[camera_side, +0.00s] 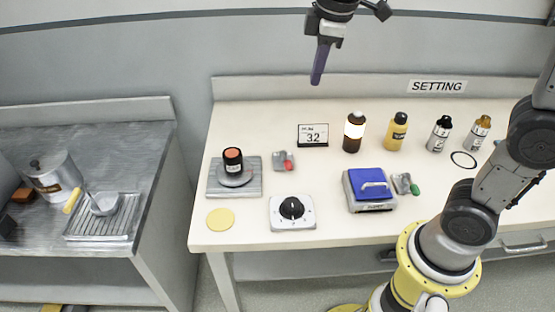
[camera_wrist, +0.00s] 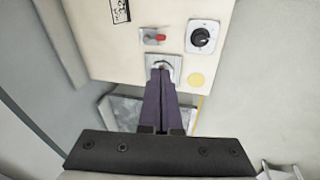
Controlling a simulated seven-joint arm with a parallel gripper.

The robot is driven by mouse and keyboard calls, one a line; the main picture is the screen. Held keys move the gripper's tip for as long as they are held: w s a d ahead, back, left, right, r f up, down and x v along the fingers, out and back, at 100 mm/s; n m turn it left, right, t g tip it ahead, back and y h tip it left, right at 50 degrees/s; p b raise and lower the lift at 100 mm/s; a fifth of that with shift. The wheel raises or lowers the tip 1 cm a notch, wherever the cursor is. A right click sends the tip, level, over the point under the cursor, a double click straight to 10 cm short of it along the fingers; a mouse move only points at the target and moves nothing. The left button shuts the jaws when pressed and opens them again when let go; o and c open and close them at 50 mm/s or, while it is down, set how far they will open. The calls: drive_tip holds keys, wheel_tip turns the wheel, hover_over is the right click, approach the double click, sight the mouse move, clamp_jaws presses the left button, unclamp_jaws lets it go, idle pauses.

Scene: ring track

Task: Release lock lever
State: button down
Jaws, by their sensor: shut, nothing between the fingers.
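A small grey lever unit with a red tip (camera_side: 284,161) sits on the table right of the metal plate (camera_side: 250,190). It also shows in the wrist view (camera_wrist: 154,37), beyond my fingertips. A second grey lever unit with a green tip (camera_side: 406,184) sits right of a box with a blue lid (camera_side: 370,185). Which one is the lock lever I cannot tell. My gripper (camera_side: 317,82) has purple fingers, shut and empty, pointing down high above the back of the table, apart from both levers. In the wrist view my gripper (camera_wrist: 161,68) partly hides the plate.
A dark jar with an orange top (camera_side: 233,161) stands on the plate. A black dial (camera_side: 292,208) and a yellow disc (camera_side: 220,219) lie near the front. Several bottles, including a yellow one (camera_side: 396,131), and a number card (camera_side: 313,135) stand behind. The table's middle is clear.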

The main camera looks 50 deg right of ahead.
sight(286, 162)
drive_tip(key=w+a+f+n+g, duration=0.1)
drive_tip(key=w+a+f+g, duration=0.1)
drive_tip(key=w+f, duration=0.4)
drive_tip(key=w+a+f+n+g+h, duration=0.1)
drive_tip(key=w+a+f+n+g, duration=0.1)
drive_tip(key=w+f, duration=0.5)
wheel_tip(286, 162, down, 6)
drive_tip(key=shift+w+a+r, duration=0.15)
drive_tip(key=shift+a+r, duration=0.1)
drive_tip(key=shift+a, duration=0.55)
drive_tip(key=x, duration=1)
drive_tip(key=shift+d, duration=0.1)
drive_tip(key=shift+s+d+f, duration=0.2)
drive_tip(key=shift+s+d, duration=0.65)
drive_tip(key=shift+d, duration=0.15)
drive_tip(key=shift+s+d+f, duration=0.1)
drive_tip(key=shift+s+d, duration=0.35)
drive_tip(key=shift+d, duration=0.15)
